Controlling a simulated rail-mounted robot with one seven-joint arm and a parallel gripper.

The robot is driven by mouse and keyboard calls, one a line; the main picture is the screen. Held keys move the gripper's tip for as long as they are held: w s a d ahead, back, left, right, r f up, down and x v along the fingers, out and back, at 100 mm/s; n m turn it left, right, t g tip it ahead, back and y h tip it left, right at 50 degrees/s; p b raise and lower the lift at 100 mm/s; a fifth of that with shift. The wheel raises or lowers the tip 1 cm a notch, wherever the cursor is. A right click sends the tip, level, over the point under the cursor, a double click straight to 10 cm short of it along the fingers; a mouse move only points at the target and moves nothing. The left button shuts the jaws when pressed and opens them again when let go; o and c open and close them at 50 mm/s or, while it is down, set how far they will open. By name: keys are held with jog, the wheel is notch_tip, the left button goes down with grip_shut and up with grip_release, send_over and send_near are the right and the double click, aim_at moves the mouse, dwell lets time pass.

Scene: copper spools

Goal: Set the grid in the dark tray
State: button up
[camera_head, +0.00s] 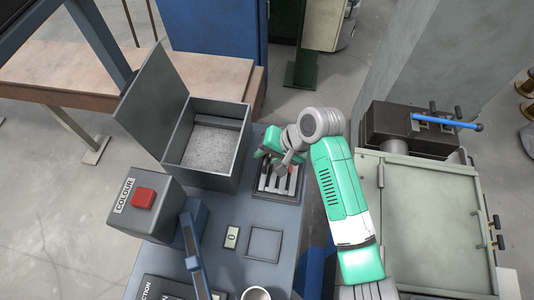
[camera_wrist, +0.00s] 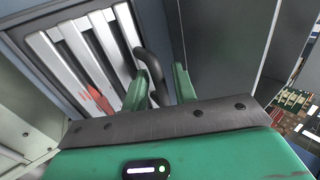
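A grid of pale metal slats (camera_wrist: 75,55) with a red mark shows in the wrist view, lying within a dark rim. In the head view the slats (camera_head: 268,179) sit in a dark, shallow tray (camera_head: 276,198) on the bench, partly hidden by my gripper. A dark curved handle (camera_wrist: 147,60) rises at the grid's side. My gripper (camera_wrist: 162,80) has its green fingers apart, with the handle between or just beyond them; a gap shows by the right finger. I cannot tell whether the fingers touch it. In the head view my gripper (camera_head: 277,160) is low over the slats.
An open grey box (camera_head: 174,147) with a raised lid and a speckled floor stands left of the tray. A "COLOUR" box (camera_head: 165,215) with a red button is nearer. A thin dark square frame (camera_head: 264,259) and a cup (camera_head: 256,293) are at the front. A cabinet (camera_head: 430,220) is to the right.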

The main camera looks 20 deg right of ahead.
jog(key=shift+o, duration=0.2)
jog(key=b+v, duration=0.1)
jog(key=v, duration=1.1)
jog(key=shift+b, duration=0.3)
jog(key=w+a+r+n+t+h, duration=0.1)
jog(key=w+a+r+n+t, duration=0.3)
jog(key=a+r, duration=0.55)
jog(key=w+a+r+n+t+h, duration=0.1)
jog(key=w+a+r+t, duration=0.3)
jog(key=a+r+t, duration=0.55)
jog(key=s+a+r+n+t+h, duration=0.1)
jog(key=s+r+t, duration=0.3)
jog(key=s+r, duration=0.3)
jog(key=s+a+r+n+t+h, duration=0.1)
jog(key=s+r+t+h, duration=0.1)
jog(key=s+r, duration=0.6)
notch_tip(320, 180, up, 7)
jog(key=shift+s+t, duration=0.3)
jog(key=shift+t, duration=0.55)
